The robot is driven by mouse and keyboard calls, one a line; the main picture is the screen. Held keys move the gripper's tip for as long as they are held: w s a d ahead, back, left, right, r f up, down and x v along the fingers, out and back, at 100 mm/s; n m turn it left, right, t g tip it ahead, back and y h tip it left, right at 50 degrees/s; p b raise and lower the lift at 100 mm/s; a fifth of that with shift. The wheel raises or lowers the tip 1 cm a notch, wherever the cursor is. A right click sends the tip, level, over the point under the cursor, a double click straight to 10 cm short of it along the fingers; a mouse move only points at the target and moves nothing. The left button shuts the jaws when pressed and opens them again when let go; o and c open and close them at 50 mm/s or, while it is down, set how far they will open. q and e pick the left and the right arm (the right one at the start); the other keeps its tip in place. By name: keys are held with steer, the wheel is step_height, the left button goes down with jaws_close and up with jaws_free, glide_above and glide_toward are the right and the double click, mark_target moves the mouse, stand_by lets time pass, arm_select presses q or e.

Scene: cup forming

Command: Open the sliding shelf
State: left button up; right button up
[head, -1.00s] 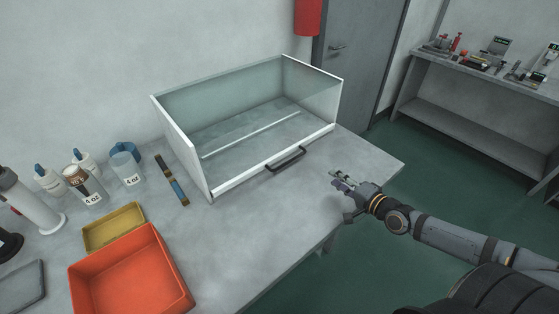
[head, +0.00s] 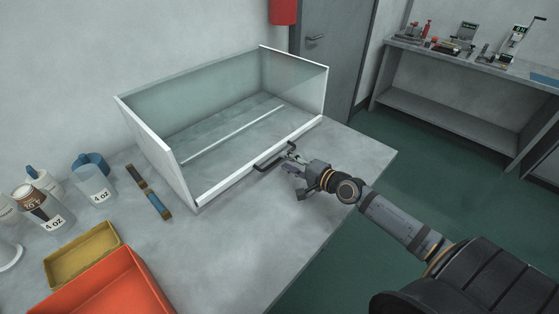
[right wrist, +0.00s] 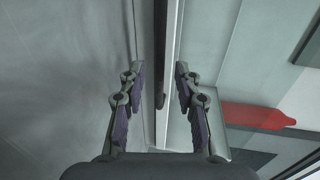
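The sliding shelf (head: 262,153) is a clear-walled box with white edges on the table. A dark bar handle (head: 268,161) sits on its white front rail. My right gripper (head: 288,156) is at the right end of the handle, in front of the rail. In the right wrist view its two fingers (right wrist: 159,85) are spread apart, with the dark handle (right wrist: 160,60) and the white rail between them. The fingers do not appear to touch the handle. My left gripper is not in view.
An orange bin (head: 112,287), a yellow tray (head: 83,256), measuring cups (head: 95,184) and a blue-brown tool (head: 150,194) stand left of the shelf. The table in front of the shelf (head: 235,225) is clear. A second bench (head: 455,105) stands at the back right.

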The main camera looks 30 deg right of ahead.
mark_target(280, 159)
steer(key=x, duration=0.4)
steer(key=shift+a, duration=0.1)
jaws_close()
stand_by(0.3)
